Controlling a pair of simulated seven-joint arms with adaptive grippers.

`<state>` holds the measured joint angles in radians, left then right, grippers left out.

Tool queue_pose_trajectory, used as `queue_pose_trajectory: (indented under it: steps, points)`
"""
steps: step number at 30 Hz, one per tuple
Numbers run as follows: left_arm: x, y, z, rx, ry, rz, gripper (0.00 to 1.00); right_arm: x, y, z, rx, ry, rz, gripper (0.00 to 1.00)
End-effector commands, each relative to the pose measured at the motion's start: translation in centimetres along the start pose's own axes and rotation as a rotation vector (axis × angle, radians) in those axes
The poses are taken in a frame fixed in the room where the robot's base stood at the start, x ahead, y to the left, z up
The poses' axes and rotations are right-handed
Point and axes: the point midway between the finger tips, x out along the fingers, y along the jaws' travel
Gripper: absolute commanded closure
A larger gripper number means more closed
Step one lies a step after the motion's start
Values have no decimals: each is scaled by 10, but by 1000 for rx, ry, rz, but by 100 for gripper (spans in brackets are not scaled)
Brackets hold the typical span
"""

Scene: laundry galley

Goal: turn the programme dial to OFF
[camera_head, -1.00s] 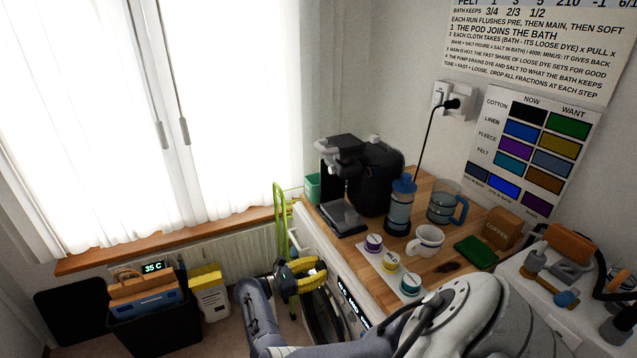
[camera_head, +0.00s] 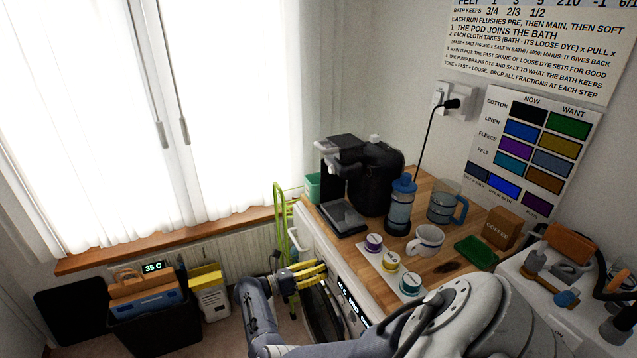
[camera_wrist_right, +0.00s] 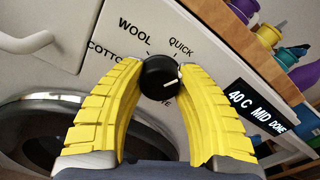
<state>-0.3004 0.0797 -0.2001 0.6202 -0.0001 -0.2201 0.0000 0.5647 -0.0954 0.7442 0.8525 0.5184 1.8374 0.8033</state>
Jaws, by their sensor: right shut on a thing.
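The programme dial (camera_wrist_right: 158,77) is a round black knob with a white pointer mark on the white machine front (camera_wrist_right: 195,45). In the right wrist view the mark points right. WOOL, QUICK and COTTON show around the dial; another label is mostly hidden behind a finger, and I cannot read OFF. My right gripper (camera_wrist_right: 157,72) has its yellow ribbed fingers shut on the dial, one on each side. In the head view my right gripper (camera_head: 318,269) is at the machine front, where the dial itself is hidden. My left gripper is not in view.
A lit display (camera_wrist_right: 257,112) beside the dial reads 40 C MID DONE. The round door (camera_wrist_right: 50,130) lies below. On the wooden worktop (camera_head: 440,265) stand a coffee machine (camera_head: 365,175), a blue bottle (camera_head: 400,205), a mug (camera_head: 425,240) and small pods. A dark bin (camera_head: 155,325) stands at left.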

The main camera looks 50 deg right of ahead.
Motion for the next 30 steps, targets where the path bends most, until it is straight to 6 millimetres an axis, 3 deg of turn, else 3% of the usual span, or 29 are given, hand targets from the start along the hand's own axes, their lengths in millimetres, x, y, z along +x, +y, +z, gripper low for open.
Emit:
queue_pose_trajectory:
  steps: [30]
  points:
    - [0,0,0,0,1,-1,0,1,2,3,-964,-4,-2,94]
